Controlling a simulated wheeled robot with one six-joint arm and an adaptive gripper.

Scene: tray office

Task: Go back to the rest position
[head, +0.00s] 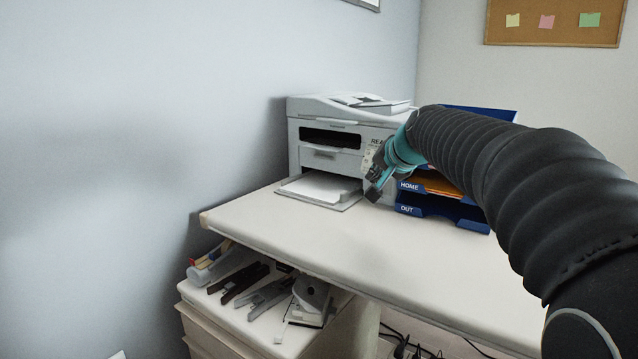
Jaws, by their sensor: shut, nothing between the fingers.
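My gripper (376,185) is small in the head view, at the end of my black-sleeved arm that reaches in from the right. Its teal body sits just above the fingers. The dark fingers point down and left, are shut and hold nothing. It hangs in front of the right side of the white printer (308,140), above the desk. My arm and gripper hide part of the printer's right side and part of the blue letter trays (468,219).
The printer has white paper (318,188) on its output tray. The blue trays, labelled HOME and OUT, hold an orange item (436,183). The front of the white desk (340,240) is clear. A lower cabinet (240,310) holds staplers and a hole punch (309,293).

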